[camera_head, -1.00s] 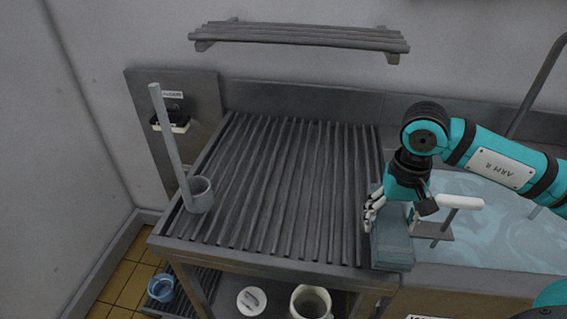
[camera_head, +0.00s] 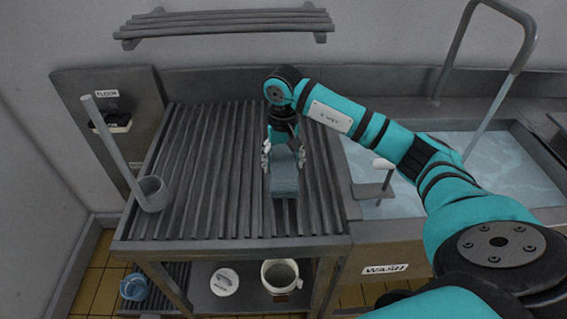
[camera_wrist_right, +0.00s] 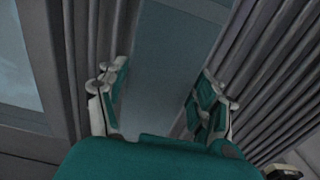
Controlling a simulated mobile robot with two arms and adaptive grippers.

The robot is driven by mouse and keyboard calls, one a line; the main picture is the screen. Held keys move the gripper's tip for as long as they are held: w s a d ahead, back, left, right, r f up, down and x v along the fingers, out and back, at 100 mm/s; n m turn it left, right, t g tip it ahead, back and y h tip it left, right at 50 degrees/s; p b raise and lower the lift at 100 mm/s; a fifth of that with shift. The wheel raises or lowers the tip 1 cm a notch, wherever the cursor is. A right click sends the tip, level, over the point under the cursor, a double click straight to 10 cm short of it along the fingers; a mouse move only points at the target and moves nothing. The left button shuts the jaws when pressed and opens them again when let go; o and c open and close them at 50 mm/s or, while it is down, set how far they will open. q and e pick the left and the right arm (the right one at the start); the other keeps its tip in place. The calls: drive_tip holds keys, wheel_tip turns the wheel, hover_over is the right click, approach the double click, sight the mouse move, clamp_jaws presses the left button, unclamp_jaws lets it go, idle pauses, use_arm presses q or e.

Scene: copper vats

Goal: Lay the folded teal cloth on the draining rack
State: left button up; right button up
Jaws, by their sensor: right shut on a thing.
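The folded teal cloth (camera_head: 284,183) is a grey-teal slab over the right part of the draining rack (camera_head: 215,180), a slatted grey surface. My right gripper (camera_head: 284,158) points down and is shut on the cloth, with its fingers on either side. The right wrist view shows the cloth (camera_wrist_right: 165,60) between the two fingers (camera_wrist_right: 160,100), with slats on both sides. I cannot tell whether the cloth touches the slats or is just above them. My left gripper is not in view.
A grey cup with a tall rod (camera_head: 152,192) stands at the rack's left edge. The water-filled basin (camera_head: 480,165) lies to the right. A slatted wall shelf (camera_head: 225,22) hangs behind. Buckets (camera_head: 281,277) are below. The rack's middle is clear.

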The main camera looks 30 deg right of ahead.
sight(284, 160)
drive_tip(key=shift+f, duration=1.2)
drive_tip(key=o, duration=1.4)
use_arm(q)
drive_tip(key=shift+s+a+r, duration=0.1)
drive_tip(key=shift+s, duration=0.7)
use_arm(e)
drive_tip(key=shift+r, duration=0.3)
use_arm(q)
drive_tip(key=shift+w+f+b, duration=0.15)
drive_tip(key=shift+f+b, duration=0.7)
use_arm(e)
wheel_tip(284, 160, up, 12)
drive_tip(key=shift+f, duration=0.1)
